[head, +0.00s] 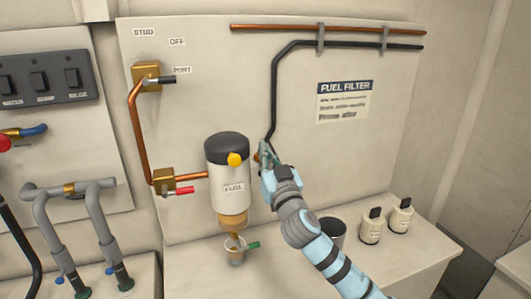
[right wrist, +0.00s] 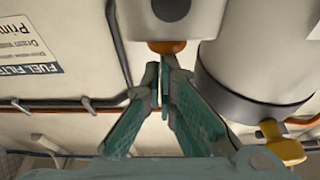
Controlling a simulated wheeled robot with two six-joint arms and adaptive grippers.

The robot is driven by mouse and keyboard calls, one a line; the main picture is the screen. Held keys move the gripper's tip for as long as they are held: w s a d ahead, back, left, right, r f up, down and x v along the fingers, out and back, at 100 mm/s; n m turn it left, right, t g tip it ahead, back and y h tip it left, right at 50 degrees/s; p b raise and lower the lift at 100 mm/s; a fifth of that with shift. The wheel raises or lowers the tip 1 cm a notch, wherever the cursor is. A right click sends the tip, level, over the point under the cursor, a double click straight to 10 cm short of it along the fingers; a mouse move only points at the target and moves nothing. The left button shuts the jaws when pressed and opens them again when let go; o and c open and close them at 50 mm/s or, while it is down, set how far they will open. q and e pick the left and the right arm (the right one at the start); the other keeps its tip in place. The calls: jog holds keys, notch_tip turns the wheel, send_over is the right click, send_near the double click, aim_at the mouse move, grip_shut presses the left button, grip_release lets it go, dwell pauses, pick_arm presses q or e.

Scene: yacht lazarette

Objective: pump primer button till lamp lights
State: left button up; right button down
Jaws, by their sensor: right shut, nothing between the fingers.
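The fuel filter (head: 229,192) has a white body, a black cap and a yellow knob (head: 235,159) on its front. It also shows in the right wrist view (right wrist: 255,50), with its knob (right wrist: 280,142) at lower right. My right gripper (head: 266,154) is shut and empty, just right of the filter. In the right wrist view its fingertips (right wrist: 162,72) are close to an orange round part (right wrist: 168,46) on a white housing (right wrist: 195,18) with a dark disc (right wrist: 170,8). I cannot tell whether they touch, or which part is the primer button. No lit lamp shows.
Brass valves (head: 147,76) with copper pipe stand left of the filter. A black hose (head: 273,95) runs above my gripper. A dark cup (head: 332,233) and two small bottles (head: 371,226) stand on the ledge at right. A glass drain bowl (head: 236,252) hangs below the filter.

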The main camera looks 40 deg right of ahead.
notch_tip(320, 180, up, 4)
jog(key=p, duration=0.4)
jog(key=b+v, duration=0.3)
jog(key=v, duration=0.7)
jog(key=shift+d+r, duration=0.1)
jog(key=shift+w+d+r+b, duration=0.1)
jog(key=shift+d+r+b, duration=0.1)
jog(key=shift+r+b, duration=0.75)
jog(key=shift+w+f, duration=0.1)
